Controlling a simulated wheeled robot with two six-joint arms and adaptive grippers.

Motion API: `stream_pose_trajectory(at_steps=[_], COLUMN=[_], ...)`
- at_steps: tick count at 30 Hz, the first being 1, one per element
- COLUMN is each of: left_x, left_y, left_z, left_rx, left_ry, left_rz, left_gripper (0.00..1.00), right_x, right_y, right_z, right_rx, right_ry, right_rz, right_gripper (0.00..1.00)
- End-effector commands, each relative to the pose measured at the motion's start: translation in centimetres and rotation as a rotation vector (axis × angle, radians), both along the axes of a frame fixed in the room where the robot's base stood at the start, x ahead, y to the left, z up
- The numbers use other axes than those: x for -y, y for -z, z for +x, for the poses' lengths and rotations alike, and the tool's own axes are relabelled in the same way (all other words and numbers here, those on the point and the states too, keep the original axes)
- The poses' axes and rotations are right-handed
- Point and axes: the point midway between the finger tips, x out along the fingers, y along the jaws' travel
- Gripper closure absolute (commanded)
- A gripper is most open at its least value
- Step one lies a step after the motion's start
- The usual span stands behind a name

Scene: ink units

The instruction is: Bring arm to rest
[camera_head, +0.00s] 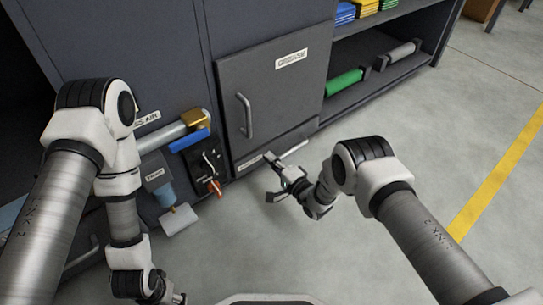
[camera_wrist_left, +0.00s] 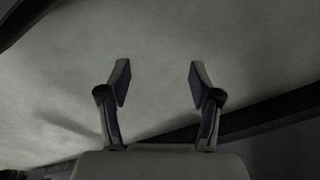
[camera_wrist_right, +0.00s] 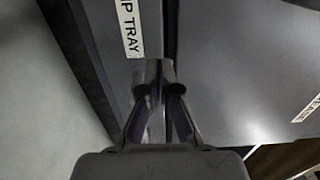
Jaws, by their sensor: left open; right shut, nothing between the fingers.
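My right gripper (camera_head: 279,185) is in front of the lower edge of the grey cabinet, near the strip below the door. In the right wrist view its fingers (camera_wrist_right: 153,75) are together with nothing between them. A label ending in "IP TRAY" (camera_wrist_right: 130,27) shows just beyond them; I cannot tell whether the fingers touch the panel. My left arm hangs low on the left, and its gripper (camera_head: 172,298) is partly cut off at the bottom edge of the head view. In the left wrist view the left gripper (camera_wrist_left: 156,85) is open and empty above bare floor.
A closed grey door (camera_head: 275,95) with a handle (camera_head: 245,116) faces me. Left of it are a pipe with a brass fitting (camera_head: 196,119), a blue lever (camera_head: 189,140) and a red-tipped part (camera_head: 215,187). A shelf holds a green roll (camera_head: 344,83). Floor at right is clear (camera_head: 440,130).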

Motion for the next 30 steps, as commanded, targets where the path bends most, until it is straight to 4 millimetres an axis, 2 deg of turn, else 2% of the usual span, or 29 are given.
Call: stream_pose_trajectory(at_steps=[3, 6, 9, 13, 23, 26, 29, 30], left_x=[0.0, 0.1, 0.1, 0.1, 0.1, 0.1, 0.1, 0.1], left_y=[-3.3, -4.9, -5.9, -6.3, -6.3, -7.0, -8.2, -9.1], left_z=[-0.8, -1.0, -1.1, -1.1, -1.2, -1.1, -1.2, -1.2], left_rx=[-0.020, -0.028, -0.031, -0.032, -0.032, -0.032, -0.032, -0.033], left_ry=[-0.008, -0.014, -0.010, -0.008, -0.007, -0.007, -0.007, -0.007], left_rz=[-0.003, -0.006, -0.006, -0.006, -0.006, -0.006, -0.006, -0.006], left_gripper=[0.36, 0.36, 0.36, 0.36, 0.36, 0.36, 0.36, 0.36], right_x=[1.9, 3.7, 5.1, 6.1, 6.3, 6.5, 7.2, 7.9], right_y=[-0.9, -0.7, -0.5, -0.1, -0.1, -2.0, -5.5, -7.5], right_z=[-2.5, -4.8, -6.6, -8.0, -8.1, -7.2, -5.3, -4.8], right_rx=[-0.008, -0.009, -0.007, -0.005, -0.001, 0.021, 0.060, 0.063], right_ry=[0.004, 0.004, 0.003, 0.001, 0.000, 0.002, 0.014, 0.025], right_rz=[-0.001, -0.002, -0.002, -0.001, -0.001, -0.001, -0.004, -0.009], right_gripper=[1.00, 1.00, 1.00, 1.00, 1.00, 1.00, 1.00, 1.00])
